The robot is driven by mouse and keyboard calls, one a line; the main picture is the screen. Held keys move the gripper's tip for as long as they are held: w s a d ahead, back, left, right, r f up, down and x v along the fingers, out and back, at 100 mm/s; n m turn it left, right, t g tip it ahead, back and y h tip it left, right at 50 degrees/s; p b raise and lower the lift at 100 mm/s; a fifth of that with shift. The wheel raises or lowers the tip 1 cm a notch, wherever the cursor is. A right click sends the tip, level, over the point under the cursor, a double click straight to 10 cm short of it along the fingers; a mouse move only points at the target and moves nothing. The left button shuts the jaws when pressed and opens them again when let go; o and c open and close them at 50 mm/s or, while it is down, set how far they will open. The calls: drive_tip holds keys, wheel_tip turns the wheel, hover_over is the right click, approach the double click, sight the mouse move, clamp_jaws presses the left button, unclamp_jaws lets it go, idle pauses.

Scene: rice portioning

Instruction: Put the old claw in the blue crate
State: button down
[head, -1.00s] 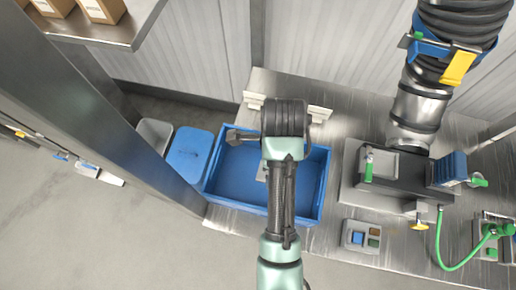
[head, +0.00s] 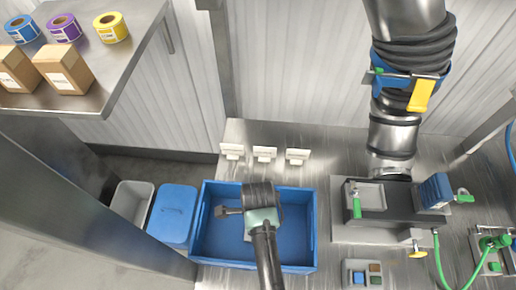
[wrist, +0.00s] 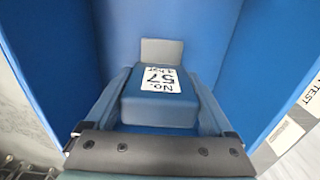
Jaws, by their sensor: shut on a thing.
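The blue crate (head: 304,232) stands on the steel bench in the head view. My gripper is over it, pointing down, with its fingers hidden under my wrist. In the wrist view the fingers of my gripper (wrist: 162,78) are shut on a blue-grey block, which I take for the old claw (wrist: 150,112). It has a white label reading "No. 57" and a pale grey plate beyond. Blue crate walls (wrist: 270,60) surround it in that view. I cannot tell whether the claw touches the crate floor.
A blue lidded bin (head: 173,213) and a grey bin (head: 131,202) stand left of the crate. Three white label holders (head: 265,153) line the bench behind it. A steel spout (head: 390,135) hangs over a dark scale-like unit (head: 372,222) to the right. A shelf holds cartons (head: 62,68) and tape rolls.

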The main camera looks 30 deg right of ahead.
drive_tip(key=shift+f, duration=0.1)
unclamp_jaws()
wheel_tip(320, 180, up, 12)
drive_tip(key=shift+r+b, duration=0.1)
drive_tip(key=shift+b, duration=0.2)
idle(0.3)
idle(0.5)
